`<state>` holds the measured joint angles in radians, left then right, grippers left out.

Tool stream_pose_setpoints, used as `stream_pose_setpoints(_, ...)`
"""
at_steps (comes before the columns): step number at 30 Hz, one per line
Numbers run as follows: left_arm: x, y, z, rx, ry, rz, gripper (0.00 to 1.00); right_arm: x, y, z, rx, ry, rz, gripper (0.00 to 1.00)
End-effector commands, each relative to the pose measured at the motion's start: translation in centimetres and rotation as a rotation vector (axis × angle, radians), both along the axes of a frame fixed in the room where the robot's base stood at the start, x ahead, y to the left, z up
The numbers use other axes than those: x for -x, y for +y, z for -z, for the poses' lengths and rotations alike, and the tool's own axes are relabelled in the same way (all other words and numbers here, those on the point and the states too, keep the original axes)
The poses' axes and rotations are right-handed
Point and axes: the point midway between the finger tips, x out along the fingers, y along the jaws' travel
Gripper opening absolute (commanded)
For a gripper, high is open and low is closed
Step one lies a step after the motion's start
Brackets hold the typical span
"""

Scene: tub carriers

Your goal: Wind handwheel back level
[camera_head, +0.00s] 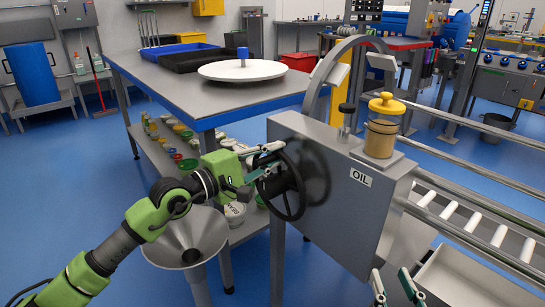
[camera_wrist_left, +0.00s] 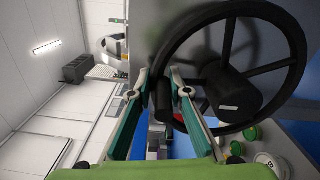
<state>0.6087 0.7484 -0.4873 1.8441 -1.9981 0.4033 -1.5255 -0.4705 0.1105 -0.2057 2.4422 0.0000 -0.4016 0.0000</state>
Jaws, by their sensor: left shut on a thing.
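The black handwheel (camera_head: 291,184) stands on the left face of a grey box marked OIL (camera_head: 355,205). In the left wrist view the handwheel (camera_wrist_left: 234,94) fills the upper right, with spokes and a thick hub. My left gripper (camera_head: 268,161) is at the wheel's upper rim. In the left wrist view its fingers (camera_wrist_left: 164,88) are closed on a dark handle-like part at the wheel's left edge. My right gripper (camera_head: 396,288) shows at the bottom of the head view, its fingers apart and nothing seen between them.
A yellow-capped oil jar (camera_head: 382,127) stands on the box. A steel funnel (camera_head: 190,240) is below my left arm. A table (camera_head: 200,100) with a white disc (camera_head: 242,70) is behind. A roller conveyor (camera_head: 480,222) runs off to the right.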

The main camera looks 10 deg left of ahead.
Motion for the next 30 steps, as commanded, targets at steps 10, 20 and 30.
stream_pose_setpoints(10,0.37,-0.65,1.16,-0.021,0.012,0.012,0.0,-0.04,0.11,-0.58,-0.008,-0.028,-0.002,0.3)
stream_pose_setpoints(20,0.31,-0.56,1.03,-0.021,0.009,0.011,0.29,-0.04,0.12,-0.59,-0.008,-0.028,-0.002,0.3)
stream_pose_setpoints(30,0.16,-0.32,0.67,-0.02,0.003,0.006,0.29,-0.04,0.08,-0.55,-0.007,-0.026,-0.001,0.3)
